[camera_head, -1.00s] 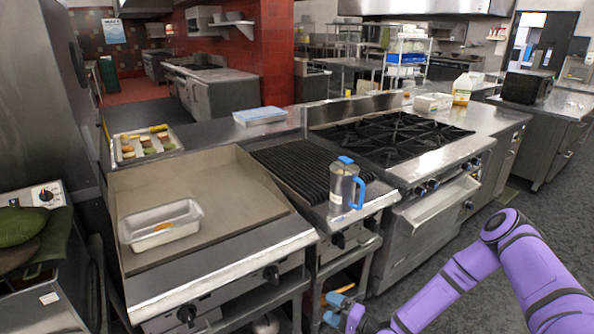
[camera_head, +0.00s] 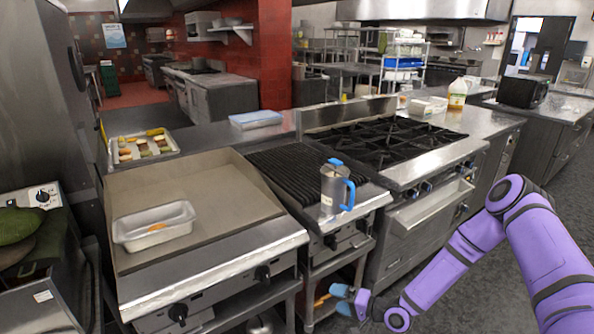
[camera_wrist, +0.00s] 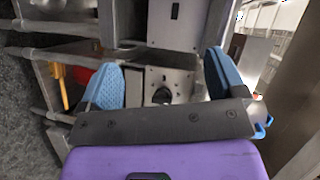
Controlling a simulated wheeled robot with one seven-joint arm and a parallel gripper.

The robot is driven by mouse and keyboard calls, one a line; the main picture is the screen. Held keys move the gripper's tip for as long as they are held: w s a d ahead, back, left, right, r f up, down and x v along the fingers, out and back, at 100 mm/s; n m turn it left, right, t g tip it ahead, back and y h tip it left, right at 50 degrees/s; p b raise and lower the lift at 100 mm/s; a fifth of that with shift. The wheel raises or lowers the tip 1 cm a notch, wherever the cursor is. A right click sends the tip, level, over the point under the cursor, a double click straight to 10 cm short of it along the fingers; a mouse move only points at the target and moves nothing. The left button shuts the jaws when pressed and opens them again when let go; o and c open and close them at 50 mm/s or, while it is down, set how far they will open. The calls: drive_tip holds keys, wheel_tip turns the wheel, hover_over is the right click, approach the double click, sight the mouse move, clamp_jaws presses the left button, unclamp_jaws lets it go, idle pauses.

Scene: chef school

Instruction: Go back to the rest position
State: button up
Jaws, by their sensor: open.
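My gripper (camera_head: 351,299) is low in front of the cooking line, in the open air before the grill stand, at the end of my purple arm. Its two blue fingers are spread apart with nothing between them. In the wrist view my gripper (camera_wrist: 160,85) also shows open and empty, with a control knob and steel front panel beyond it. No object is held.
A metal pot with blue handle and lid (camera_head: 333,188) stands on the grill's front edge. A steel pan (camera_head: 125,238) holding an orange item sits on the griddle (camera_head: 190,185). A food tray (camera_head: 170,152) lies behind. A burner range (camera_head: 440,152) stands right. The right floor is clear.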

drive_tip(key=w+d+r+n+g+h, duration=0.2)
drive_tip(key=w+d+r+n+h, duration=0.15)
drive_tip(key=w+d+r, duration=0.35)
drive_tip(key=s+d+r+n+h, duration=0.1)
drive_tip(key=s+d+r+h, duration=0.15)
drive_tip(key=r, duration=0.65)
drive_tip(key=s+d+r+h, duration=0.1)
drive_tip(key=d+r+h, duration=0.3)
drive_tip(key=r, duration=0.5)
drive_tip(key=s+d+r+n+h, duration=0.1)
drive_tip(key=s+d+r+h, duration=0.15)
drive_tip(key=r, duration=0.65)
drive_tip(key=s+d+r+m+h, duration=0.1)
drive_tip(key=s+d+r+h, duration=0.2)
drive_tip(key=s+r, duration=1.05)
drive_tip(key=s+a+r+y, duration=0.1)
drive_tip(key=s+r, duration=0.3)
drive_tip(key=s, duration=0.5)
drive_tip(key=s+a+r+y, duration=0.1)
drive_tip(key=s+r, duration=0.2)
drive_tip(key=s, duration=0.6)
drive_tip(key=shift+s+r+g, duration=0.25)
drive_tip(key=shift+r+g, duration=0.05)
drive_tip(key=shift+r, duration=0.1)
drive_tip(key=shift+m, duration=0.25)
